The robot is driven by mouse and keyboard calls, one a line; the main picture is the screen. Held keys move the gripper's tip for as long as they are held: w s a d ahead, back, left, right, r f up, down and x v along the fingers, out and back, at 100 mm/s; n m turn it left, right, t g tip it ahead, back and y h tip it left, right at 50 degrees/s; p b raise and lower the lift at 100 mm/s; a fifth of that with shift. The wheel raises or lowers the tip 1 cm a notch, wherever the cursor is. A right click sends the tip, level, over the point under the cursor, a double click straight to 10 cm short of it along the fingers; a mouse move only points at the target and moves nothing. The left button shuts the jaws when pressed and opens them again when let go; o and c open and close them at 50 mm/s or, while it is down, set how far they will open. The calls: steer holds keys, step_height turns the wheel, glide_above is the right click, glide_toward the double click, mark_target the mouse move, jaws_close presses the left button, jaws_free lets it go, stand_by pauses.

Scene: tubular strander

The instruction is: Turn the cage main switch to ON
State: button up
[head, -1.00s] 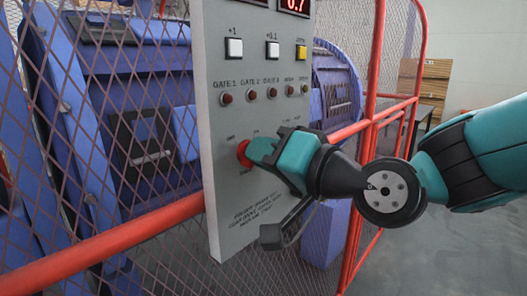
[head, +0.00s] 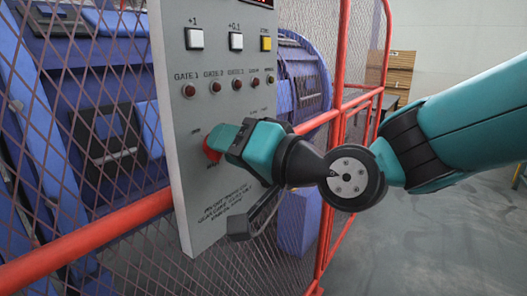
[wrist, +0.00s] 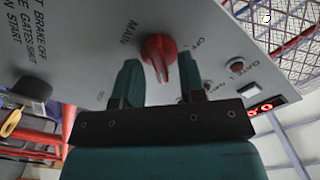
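The main switch is a red rotary knob (wrist: 158,50) on the grey control panel, with "MAIN" printed beside it in the wrist view. An "OFF" label is to its right, and a small label too blurred to read is at lower left. Its raised grip points down toward my gripper. My gripper (wrist: 160,82) is open, one finger on each side of the knob's grip; I cannot tell whether they touch it. In the head view my gripper (head: 224,140) is at the panel and partly hides the red knob (head: 210,150).
The grey panel (head: 215,110) carries white buttons (head: 194,38), a yellow button (head: 265,43) and a row of red gate lamps (head: 213,87). A black knob (wrist: 32,88) shows in the wrist view. A red-railed mesh fence (head: 100,228) stands around blue machinery. Grey floor is open at right.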

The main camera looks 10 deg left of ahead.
steer(key=b+v, duration=0.5)
steer(key=v, duration=1.2)
steer(key=shift+d, duration=0.2)
steer(key=shift+s, duration=0.15)
